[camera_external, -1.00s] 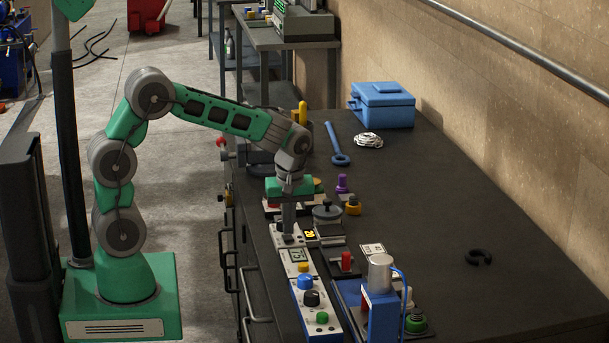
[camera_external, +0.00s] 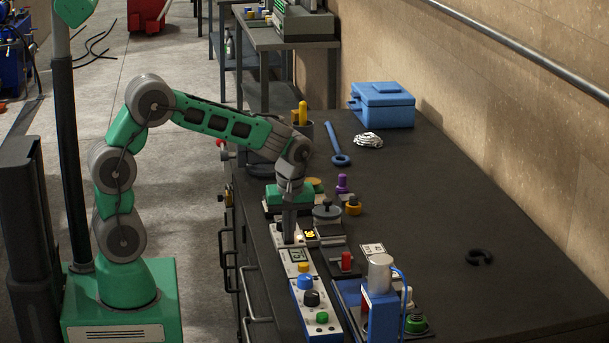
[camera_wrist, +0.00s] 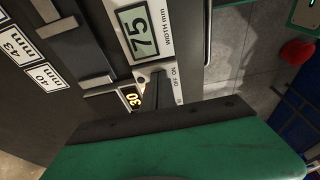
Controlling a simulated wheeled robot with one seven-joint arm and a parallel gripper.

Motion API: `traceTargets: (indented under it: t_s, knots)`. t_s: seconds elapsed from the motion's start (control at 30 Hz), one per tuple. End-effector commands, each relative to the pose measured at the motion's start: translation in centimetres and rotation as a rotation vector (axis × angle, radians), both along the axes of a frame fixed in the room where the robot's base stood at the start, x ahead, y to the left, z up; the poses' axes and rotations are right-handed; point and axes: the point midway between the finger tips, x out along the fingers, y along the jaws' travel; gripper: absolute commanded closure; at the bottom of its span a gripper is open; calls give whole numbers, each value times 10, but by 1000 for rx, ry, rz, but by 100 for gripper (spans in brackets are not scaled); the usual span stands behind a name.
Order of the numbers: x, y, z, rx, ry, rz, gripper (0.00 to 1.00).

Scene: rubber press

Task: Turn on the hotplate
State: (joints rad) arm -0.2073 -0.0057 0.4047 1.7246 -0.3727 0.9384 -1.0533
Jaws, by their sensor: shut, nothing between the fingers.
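My gripper (camera_external: 289,240) points straight down at a small pale switch panel (camera_external: 279,238) near the left edge of the bench. In the wrist view the panel (camera_wrist: 172,84) bears on and off lettering, and my narrow dark fingers (camera_wrist: 153,95) are together over it, with no gap showing. They cover most of the switch itself; its position and any contact cannot be told. Beside the panel is a small lit orange display (camera_wrist: 131,97) reading 30. A round grey, lidded thing with a knob (camera_external: 327,213), possibly on the hotplate, stands just right of my gripper.
A white display reading 75 (camera_wrist: 139,32) adjoins the panel. A strip with blue, black and green knobs (camera_external: 312,298) lies nearer, beside a blue press with a metal cylinder (camera_external: 380,274). The bench's right side is mostly clear.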

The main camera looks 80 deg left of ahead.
Motion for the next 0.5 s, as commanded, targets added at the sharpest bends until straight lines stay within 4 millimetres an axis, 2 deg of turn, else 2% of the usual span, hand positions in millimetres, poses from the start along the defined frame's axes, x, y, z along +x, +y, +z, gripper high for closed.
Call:
traceTargets:
  t_s: [0.23,0.5]
  knots:
    - [0,11,5,0,0,1,100]
    - [0,12,5,0,0,0,100]
